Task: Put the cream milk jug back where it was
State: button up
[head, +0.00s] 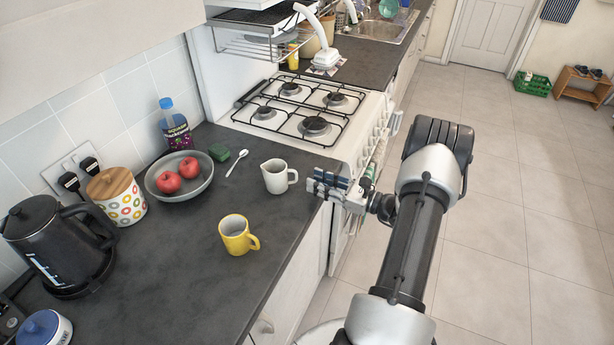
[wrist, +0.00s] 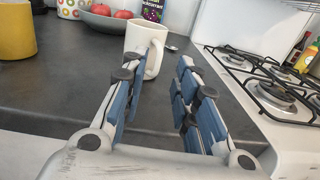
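The cream milk jug (head: 274,178) stands upright on the dark counter (head: 190,262), near its front edge and left of the stove, with its handle towards my gripper. My gripper (head: 325,184) is just right of the jug at the counter's edge, apart from it in the head view. In the wrist view my gripper (wrist: 160,76) is open, with blue pads apart and nothing between them that I can tell is held. The jug (wrist: 136,40) shows beyond the left finger, its handle showing just past that fingertip.
A yellow mug (head: 235,235) stands nearer on the counter. The gas stove (head: 300,120) is to the right. Bare counter lies around the jug.

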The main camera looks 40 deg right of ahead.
jog(key=v, duration=0.7)
jog(key=w+a+r+n+g+y, duration=0.1)
jog(key=a+r+n+g, duration=0.35)
jog(key=a, duration=0.45)
jog(key=a+r+n+g+y, duration=0.2)
jog(key=a+r+n+g, duration=0.3)
jog(key=a, duration=0.3)
jog(key=w+a+r+n+g+y, duration=0.1)
jog(key=a+r+n+g, duration=0.2)
jog(key=a+r+n, duration=0.45)
jog(key=s+a+r+n+h, duration=0.2)
jog(key=s+a+n+h, duration=0.3)
jog(key=s+n, duration=0.2)
jog(key=s+a+r+n+h, duration=0.3)
jog(key=s+a+n+h, duration=0.2)
jog(key=s+n, duration=0.3)
jog(key=shift+s+a+r+p, duration=0.3)
jog(key=shift+s+a+p, duration=0.1)
jog(key=shift+a, duration=0.2)
